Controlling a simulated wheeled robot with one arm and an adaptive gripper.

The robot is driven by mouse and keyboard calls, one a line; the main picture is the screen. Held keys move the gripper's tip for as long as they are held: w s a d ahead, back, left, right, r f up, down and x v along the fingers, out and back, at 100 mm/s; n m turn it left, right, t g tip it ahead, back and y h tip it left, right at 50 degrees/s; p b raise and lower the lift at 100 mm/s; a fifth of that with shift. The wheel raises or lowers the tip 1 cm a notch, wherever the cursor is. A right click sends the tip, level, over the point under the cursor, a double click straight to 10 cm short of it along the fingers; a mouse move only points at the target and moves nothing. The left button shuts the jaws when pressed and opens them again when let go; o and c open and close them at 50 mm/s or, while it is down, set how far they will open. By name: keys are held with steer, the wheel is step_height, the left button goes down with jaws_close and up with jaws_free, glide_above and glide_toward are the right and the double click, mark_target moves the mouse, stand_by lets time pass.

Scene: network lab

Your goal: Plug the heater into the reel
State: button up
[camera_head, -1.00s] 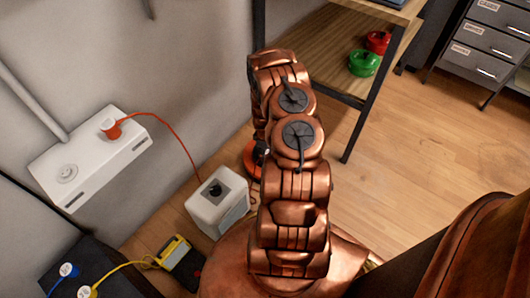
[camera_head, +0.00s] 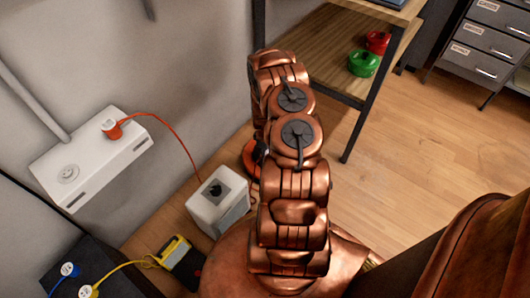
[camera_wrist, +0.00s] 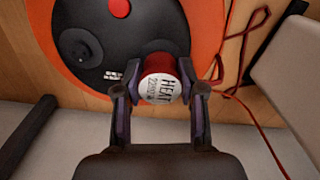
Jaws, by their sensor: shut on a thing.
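The reel (camera_wrist: 62,18) fills the upper left of the wrist view, with an orange rim, a black face, a red button (camera_wrist: 119,8) and a dark round socket-like fitting (camera_wrist: 80,46). In the head view a bit of the orange reel (camera_head: 252,163) shows on the floor behind my arm. My gripper (camera_wrist: 160,70) is shut on the heater plug (camera_wrist: 163,89), which has a red body and a white end reading "HEAT 220V". The plug overlaps the lower right of the reel's face. Its far end is hidden, so whether it is seated in a socket cannot be told.
A white box (camera_head: 217,208) with a black top fitting stands beside the reel. A red cord runs to an orange plug (camera_head: 112,129) in the wall strip (camera_head: 85,165). A wooden shelf (camera_head: 325,58) stands behind my arm. Open floor lies to the right.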

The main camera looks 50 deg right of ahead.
steer(key=shift+f, duration=0.6)
steer(key=o, duration=1.2)
steer(key=shift+o, duration=0.2)
steer(key=shift+r, duration=0.15)
steer(key=shift+r, duration=5.9)
